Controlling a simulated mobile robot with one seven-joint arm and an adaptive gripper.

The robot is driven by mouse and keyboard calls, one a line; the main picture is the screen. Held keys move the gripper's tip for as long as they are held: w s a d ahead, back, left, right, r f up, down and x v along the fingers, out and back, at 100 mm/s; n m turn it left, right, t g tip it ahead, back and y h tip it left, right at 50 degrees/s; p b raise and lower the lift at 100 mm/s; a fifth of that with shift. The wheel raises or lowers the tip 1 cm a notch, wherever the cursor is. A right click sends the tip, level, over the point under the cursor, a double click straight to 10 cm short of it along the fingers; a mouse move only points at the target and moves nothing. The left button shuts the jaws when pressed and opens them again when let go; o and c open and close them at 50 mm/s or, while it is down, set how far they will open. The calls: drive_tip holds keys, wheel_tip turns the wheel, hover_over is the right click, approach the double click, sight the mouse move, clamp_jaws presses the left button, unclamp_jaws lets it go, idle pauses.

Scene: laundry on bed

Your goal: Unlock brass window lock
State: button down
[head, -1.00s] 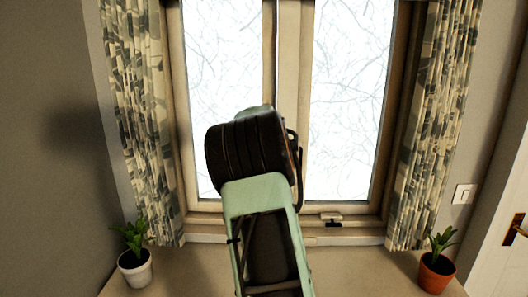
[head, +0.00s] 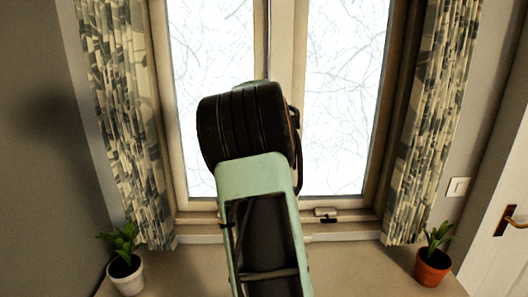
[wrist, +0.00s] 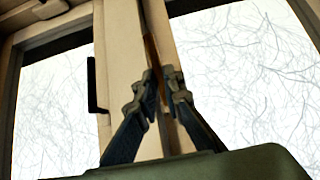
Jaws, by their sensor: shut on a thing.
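The window (head: 283,180) has two frosted panes with a pale frame between them. My gripper (wrist: 163,78) is at this middle frame in the wrist view, its two dark fingers close together. A thin brown-gold strip (wrist: 151,50) runs up between the fingertips. My gripper is shut on a thin piece there; I cannot tell whether it is the brass lock. A black handle (wrist: 94,85) is on the frame to the left of the fingers. In the head view my own arm hides the gripper and whatever it holds.
A small latch (head: 325,212) sits on the lower frame at right. Patterned curtains (head: 125,120) hang on both sides. A white-potted plant (head: 126,275) and an orange-potted plant (head: 433,267) stand on the ledge's left and right. The ledge (head: 350,265) between them is mostly clear.

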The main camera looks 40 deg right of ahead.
drive_tip(key=c, duration=2)
unclamp_jaws()
drive_tip(key=shift+c, duration=0.2)
drive_tip(key=shift+r, duration=0.1)
drive_tip(key=v, duration=1.2)
